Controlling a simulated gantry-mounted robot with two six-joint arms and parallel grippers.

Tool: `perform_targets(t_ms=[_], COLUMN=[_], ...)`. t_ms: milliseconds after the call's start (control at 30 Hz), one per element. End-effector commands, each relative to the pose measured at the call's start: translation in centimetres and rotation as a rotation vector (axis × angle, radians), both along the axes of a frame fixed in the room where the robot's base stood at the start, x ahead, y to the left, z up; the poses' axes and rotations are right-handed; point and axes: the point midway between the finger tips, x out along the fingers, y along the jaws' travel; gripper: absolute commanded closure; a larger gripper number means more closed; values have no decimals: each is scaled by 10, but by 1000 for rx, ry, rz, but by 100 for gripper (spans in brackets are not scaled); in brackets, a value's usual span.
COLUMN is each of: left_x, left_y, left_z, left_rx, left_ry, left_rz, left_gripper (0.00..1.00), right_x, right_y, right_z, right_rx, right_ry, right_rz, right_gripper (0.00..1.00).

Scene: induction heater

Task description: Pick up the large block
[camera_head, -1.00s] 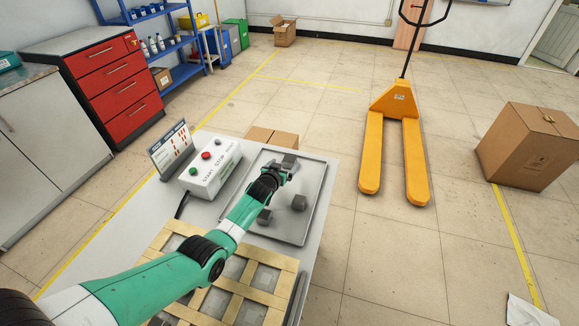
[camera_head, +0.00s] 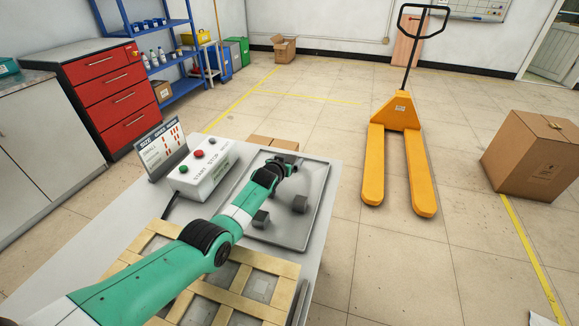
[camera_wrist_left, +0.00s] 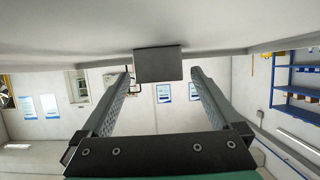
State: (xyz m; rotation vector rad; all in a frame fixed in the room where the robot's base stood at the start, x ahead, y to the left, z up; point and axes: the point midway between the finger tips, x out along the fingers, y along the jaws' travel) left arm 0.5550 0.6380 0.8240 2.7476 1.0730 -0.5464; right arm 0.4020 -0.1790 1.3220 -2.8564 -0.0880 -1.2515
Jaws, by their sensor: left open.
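A grey block (camera_wrist_left: 158,64) stands on the pale tray surface, which appears at the top of the left wrist view. It lies ahead between my left fingertips, with a gap on each side. My left gripper (camera_head: 288,166) is open, low over the far part of the tray (camera_head: 312,222); its fingers also show in the left wrist view (camera_wrist_left: 160,75). In the head view the gripper largely hides this block. Two other grey blocks, one on the right (camera_head: 300,203) and one beside my arm (camera_head: 261,219), sit nearer on the tray. My right gripper is out of view.
A control box with buttons (camera_head: 203,172) and a sign (camera_head: 161,149) stand left of the tray. A wooden slatted crate (camera_head: 285,268) is in front, partly under my left arm. A yellow pallet jack (camera_head: 401,112) and cardboard box (camera_head: 528,157) stand on the floor beyond.

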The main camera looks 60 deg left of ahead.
Motion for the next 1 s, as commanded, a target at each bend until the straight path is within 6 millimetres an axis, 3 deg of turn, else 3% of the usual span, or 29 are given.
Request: perform_targets(t_ms=[67,567,1000], left_x=[0,0,1], left_y=[0,0,0], left_z=[0,0,4], left_rx=[0,0,3], left_ry=[0,0,-5], left_rz=[0,0,-1], left_gripper=[8,98,100], right_x=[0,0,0], right_y=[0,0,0], right_z=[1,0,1], right_rx=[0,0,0], right_ry=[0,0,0], right_rz=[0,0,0], right_gripper=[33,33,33])
